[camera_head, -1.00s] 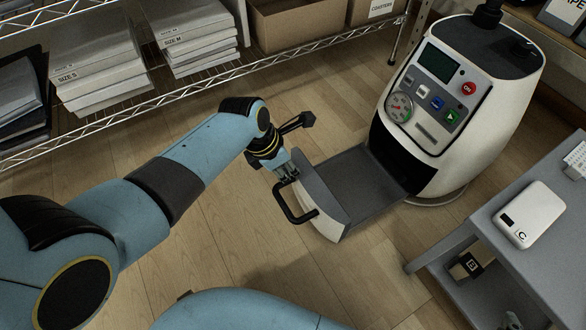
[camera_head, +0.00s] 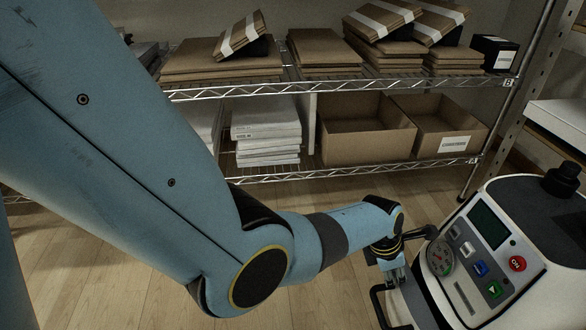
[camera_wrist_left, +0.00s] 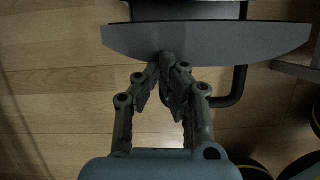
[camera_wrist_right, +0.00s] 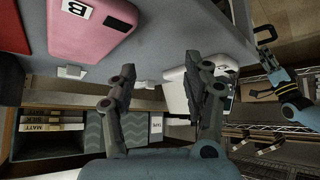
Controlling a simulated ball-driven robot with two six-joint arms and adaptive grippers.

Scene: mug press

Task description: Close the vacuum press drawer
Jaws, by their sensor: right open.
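The white and black vacuum press (camera_head: 500,265) stands at the lower right of the head view, its control panel facing me. Its drawer is largely cut off there; the black handle (camera_head: 376,300) shows at the bottom edge. In the left wrist view the grey drawer front (camera_wrist_left: 235,42) spans the top, with a dark part of the tray (camera_wrist_left: 190,10) behind it. My left gripper (camera_head: 397,278) is at the drawer front, beside the handle. In the left wrist view its fingers (camera_wrist_left: 167,60) are shut and empty, tips against or very near the front. My right gripper (camera_wrist_right: 160,68) is open and empty.
A wire shelf (camera_head: 345,88) with cardboard boxes and paper stacks runs behind the press. The right wrist view shows a grey table (camera_wrist_right: 160,35) close by, with a pink case (camera_wrist_right: 95,22) and a white device (camera_wrist_right: 175,95). Wooden floor (camera_head: 110,275) is clear at left.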

